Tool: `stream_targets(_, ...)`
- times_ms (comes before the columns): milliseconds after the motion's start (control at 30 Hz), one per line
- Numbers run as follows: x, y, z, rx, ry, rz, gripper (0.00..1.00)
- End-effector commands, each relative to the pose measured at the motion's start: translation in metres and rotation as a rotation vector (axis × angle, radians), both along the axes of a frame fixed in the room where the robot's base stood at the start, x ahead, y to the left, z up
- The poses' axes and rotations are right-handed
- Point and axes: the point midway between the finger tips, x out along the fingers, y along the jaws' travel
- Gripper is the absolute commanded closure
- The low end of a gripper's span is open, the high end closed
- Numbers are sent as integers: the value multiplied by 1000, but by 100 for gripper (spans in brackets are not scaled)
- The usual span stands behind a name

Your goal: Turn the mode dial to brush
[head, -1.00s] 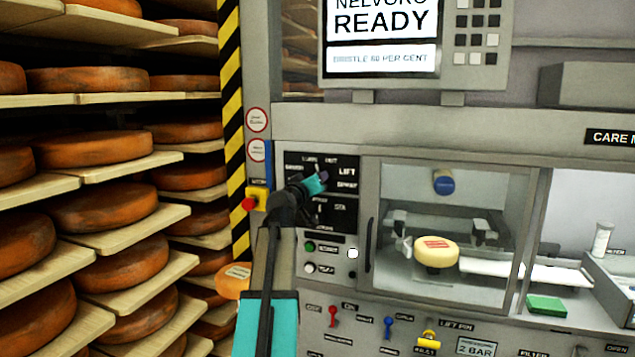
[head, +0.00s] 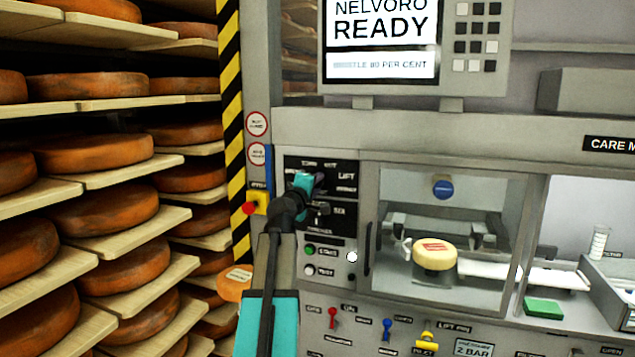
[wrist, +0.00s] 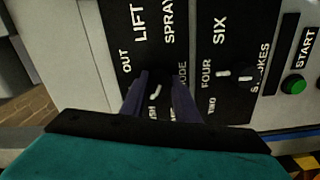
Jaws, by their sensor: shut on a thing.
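The mode dial (wrist: 155,90) is a dark knob with a white mark on a black panel (head: 337,162). My gripper (wrist: 157,84) is shut on it, one purple finger on each side. OUT, LIFT and SPRAY show around the dial in the wrist view. A label partly covered by the fingers ends in what looks like "SH". The white mark lies low between the fingers; I cannot tell for certain which label it points to. In the head view my gripper (head: 319,182) covers most of the dial.
The strokes dial (wrist: 245,75), with FOUR and SIX, is close beside. The green start button (head: 310,249) and red emergency knob (head: 249,208) are nearby. A screen (head: 381,35) above reads NELVORO READY. Cheese shelves (head: 100,180) fill the left.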

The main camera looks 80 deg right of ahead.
Motion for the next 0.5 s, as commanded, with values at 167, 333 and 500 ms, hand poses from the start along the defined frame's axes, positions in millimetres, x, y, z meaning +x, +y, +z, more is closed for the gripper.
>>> stream_targets(167,-1,1,-4,16,39,-3,94)
stream_targets(333,-1,1,-5,17,48,-3,94)
stream_targets(500,-1,1,-5,17,47,-3,94)
